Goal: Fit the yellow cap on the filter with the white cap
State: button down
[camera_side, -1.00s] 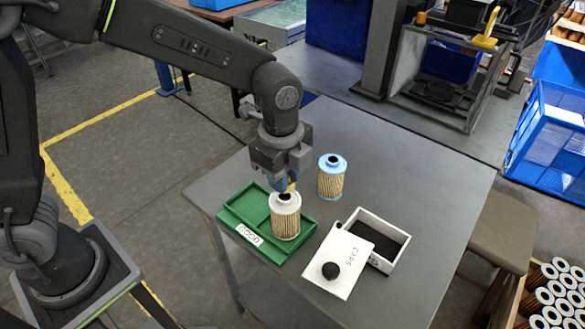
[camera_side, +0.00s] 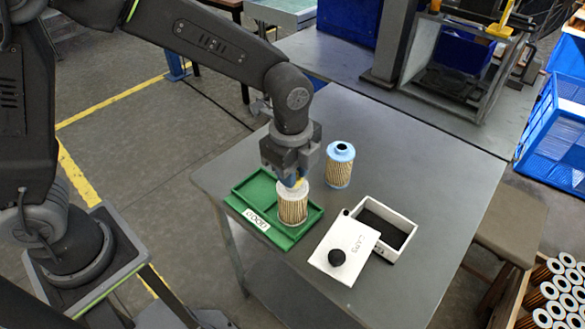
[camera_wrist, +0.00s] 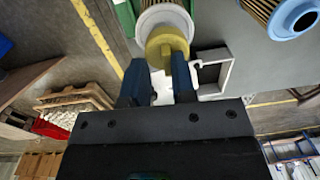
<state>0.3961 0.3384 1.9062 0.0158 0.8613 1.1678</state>
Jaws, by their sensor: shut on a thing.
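The filter with the white cap (camera_side: 292,207) stands upright in the green tray (camera_side: 243,207); its pleated side shows in the side view. My gripper (camera_side: 297,183) is directly above it, pointing down, with its fingers at the filter's top. In the wrist view my gripper (camera_wrist: 160,82) is shut on the yellow cap (camera_wrist: 166,44), holding its upright tab.
A filter with a blue cap (camera_side: 339,168) stands on the grey table (camera_side: 440,150) behind and right of the tray. An open white box (camera_side: 402,240) with a dark inside is at the right. Its lid (camera_side: 335,262), with a black knob, lies beside it, close to the tray.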

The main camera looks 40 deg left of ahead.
jog(key=shift+s+f, duration=0.15)
jog(key=shift+f, duration=0.3)
dwell(0.7)
jog(key=shift+w+a+f, duration=0.15)
jog(key=shift+w+f, duration=0.1)
dwell(0.4)
jog(key=c, duration=0.8)
grip_release()
jog(key=shift+c, duration=0.2)
jog(key=shift+r, duration=0.15)
jog(key=shift+w+r, duration=0.1)
jog(key=shift+r, duration=0.95)
jog(key=shift+r, duration=0.1)
jog(key=shift+r, duration=3.15)
